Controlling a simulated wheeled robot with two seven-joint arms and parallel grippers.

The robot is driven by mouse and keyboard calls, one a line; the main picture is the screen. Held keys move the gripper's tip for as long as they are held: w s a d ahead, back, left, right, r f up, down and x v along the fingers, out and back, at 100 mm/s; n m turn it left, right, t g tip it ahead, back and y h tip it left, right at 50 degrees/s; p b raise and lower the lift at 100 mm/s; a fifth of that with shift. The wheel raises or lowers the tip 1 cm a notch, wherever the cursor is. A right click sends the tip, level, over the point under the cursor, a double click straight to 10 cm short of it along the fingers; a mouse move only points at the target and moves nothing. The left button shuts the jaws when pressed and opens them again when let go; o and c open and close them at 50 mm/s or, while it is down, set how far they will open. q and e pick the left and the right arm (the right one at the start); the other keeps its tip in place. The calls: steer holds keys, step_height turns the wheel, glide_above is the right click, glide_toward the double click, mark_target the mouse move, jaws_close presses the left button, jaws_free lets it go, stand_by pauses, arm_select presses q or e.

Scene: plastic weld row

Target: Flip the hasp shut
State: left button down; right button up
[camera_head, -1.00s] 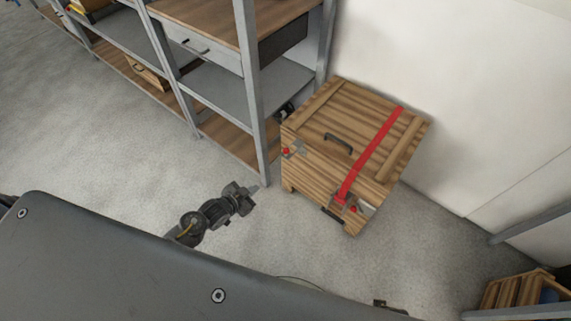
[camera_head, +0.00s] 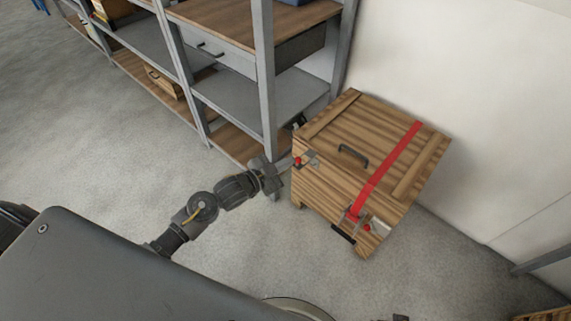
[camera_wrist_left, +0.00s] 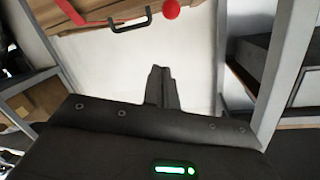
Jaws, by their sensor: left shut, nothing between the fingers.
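The wooden crate (camera_head: 325,190) stands on the floor with its lid down. A second metal fitting (camera_head: 379,226) with a red knob (camera_head: 366,227) is at the front right corner. I cannot tell whether either hasp is shut. My right gripper is not visible.
A red strap (camera_head: 390,170) crosses the lid, beside a black handle (camera_head: 352,155). A metal shelf post (camera_head: 266,90) stands close behind my left gripper. The white wall (camera_head: 450,90) is behind the crate. Floor (camera_head: 100,150) is open at left.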

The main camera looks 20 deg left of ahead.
arm_select(q)
glide_above(300, 169)
steer(key=d, duration=0.1)
steer(key=f, duration=0.1)
steer(key=shift+a+f+b, duration=0.3)
steer(key=shift+f, duration=0.25)
steer(key=shift+a+f+b, duration=0.25)
steer(key=shift+f, duration=0.25)
steer(key=shift+s+a+f, duration=0.2)
steer(key=shift+a+f, duration=0.25)
steer(key=shift+f, duration=0.1)
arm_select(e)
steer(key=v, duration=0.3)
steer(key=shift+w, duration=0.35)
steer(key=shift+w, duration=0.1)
arm_select(q)
steer(key=shift+a+f+b, duration=0.1)
steer(key=shift+f+b, duration=0.1)
steer(key=shift+b, duration=0.15)
